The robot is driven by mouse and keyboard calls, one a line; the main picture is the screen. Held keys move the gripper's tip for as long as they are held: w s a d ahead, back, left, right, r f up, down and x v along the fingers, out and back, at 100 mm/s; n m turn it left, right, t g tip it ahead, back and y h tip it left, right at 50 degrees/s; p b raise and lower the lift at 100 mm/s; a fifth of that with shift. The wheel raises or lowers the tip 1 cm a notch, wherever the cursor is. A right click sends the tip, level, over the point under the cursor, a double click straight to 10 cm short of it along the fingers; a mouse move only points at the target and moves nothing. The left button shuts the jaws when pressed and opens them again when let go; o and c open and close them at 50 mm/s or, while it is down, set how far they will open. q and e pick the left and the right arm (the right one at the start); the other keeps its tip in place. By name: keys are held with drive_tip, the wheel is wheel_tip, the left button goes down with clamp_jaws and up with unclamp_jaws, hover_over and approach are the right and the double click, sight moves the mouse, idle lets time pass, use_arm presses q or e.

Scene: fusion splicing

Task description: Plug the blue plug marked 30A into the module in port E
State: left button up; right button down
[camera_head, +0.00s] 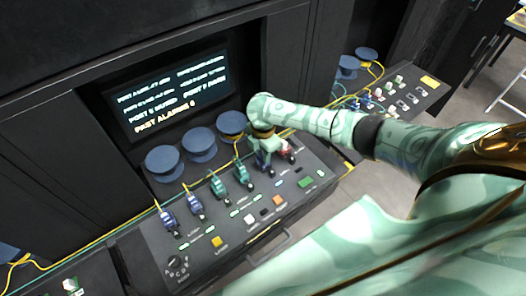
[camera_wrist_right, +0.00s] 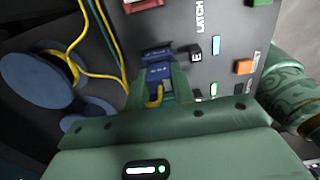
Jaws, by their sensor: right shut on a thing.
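My right gripper (camera_head: 262,157) is over the right part of the console panel. In the wrist view its two green fingers (camera_wrist_right: 160,86) are shut on a blue plug (camera_wrist_right: 158,72), with a yellow cable running from its back. A dark blue module (camera_wrist_right: 156,52) is at the port marked E (camera_wrist_right: 196,54), directly in front of the plug. The plug lines up with the module and looks close to or against it; I cannot tell how deep it sits. The marking on the plug is too small to read for sure. My left gripper is not in view.
A red module (camera_head: 286,150) sits right of my gripper. Green modules (camera_head: 242,173) and blue ones (camera_head: 167,220) stand in the ports to the left. Blue round spools (camera_head: 199,143) with yellow cables are behind. An orange button (camera_wrist_right: 243,67) is near port E. A screen (camera_head: 170,90) stands behind.

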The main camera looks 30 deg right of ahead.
drive_tip(key=c, duration=1.1)
unclamp_jaws()
wheel_tip(320, 180, up, 16)
drive_tip(key=p, duration=0.4)
drive_tip(key=shift+r, duration=0.2)
